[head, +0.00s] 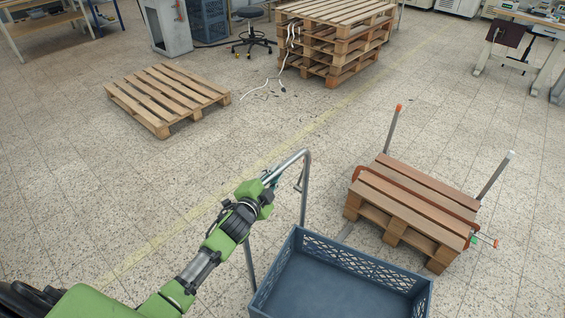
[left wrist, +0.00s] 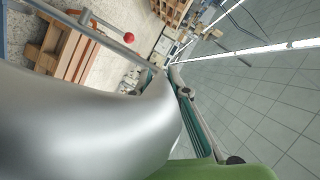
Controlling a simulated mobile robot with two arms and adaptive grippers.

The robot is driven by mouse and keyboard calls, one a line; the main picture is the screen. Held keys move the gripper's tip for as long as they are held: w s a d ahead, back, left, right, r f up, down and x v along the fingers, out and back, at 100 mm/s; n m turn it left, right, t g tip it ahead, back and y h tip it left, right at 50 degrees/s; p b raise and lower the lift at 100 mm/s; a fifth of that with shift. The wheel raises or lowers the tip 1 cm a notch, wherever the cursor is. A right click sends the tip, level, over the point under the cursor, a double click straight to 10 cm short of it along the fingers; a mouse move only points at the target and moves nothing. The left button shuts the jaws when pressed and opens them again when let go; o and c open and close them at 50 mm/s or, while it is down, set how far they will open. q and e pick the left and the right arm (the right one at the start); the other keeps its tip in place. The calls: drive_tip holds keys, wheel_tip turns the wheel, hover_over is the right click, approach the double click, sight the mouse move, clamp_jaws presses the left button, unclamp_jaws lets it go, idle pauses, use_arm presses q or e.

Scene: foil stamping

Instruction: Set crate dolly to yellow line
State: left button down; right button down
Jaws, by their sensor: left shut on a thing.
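The crate dolly carries a blue-grey open crate (head: 345,262), empty, at the bottom of the head view. Its bent metal push handle (head: 304,178) rises at the crate's left side. My left gripper (head: 267,186) is shut on the top bar of this handle. In the left wrist view a large blurred grey tube (left wrist: 90,125), apparently the handle, fills much of the picture. The faded yellow line (head: 160,240) runs diagonally across the floor, from lower left to upper right, behind my left gripper. The dolly stands on the near right side of it. My right gripper is not in view.
A wooden pallet with upright posts (head: 415,207) stands close behind the crate to the right. A flat pallet (head: 168,95) lies beyond the line. A pallet stack (head: 335,45), loose white cable (head: 282,60) and a stool (head: 252,38) are farther back. Floor around the line's near part is clear.

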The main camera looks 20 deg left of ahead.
sight(267, 180)
use_arm(q)
drive_tip(key=shift+s+a+f+p, duration=0.1)
drive_tip(key=shift+s+a+p, duration=0.1)
drive_tip(key=shift+s, duration=0.45)
drive_tip(key=shift+s+a+p, duration=0.2)
drive_tip(key=shift+s, duration=0.4)
drive_tip(key=shift+s+f, duration=0.1)
drive_tip(key=shift+f, duration=0.05)
drive_tip(key=c, duration=1.9)
unclamp_jaws()
drive_tip(key=shift+s+a, duration=0.2)
drive_tip(key=shift+s, duration=0.05)
drive_tip(key=shift+r, duration=0.2)
drive_tip(key=v, duration=1.2)
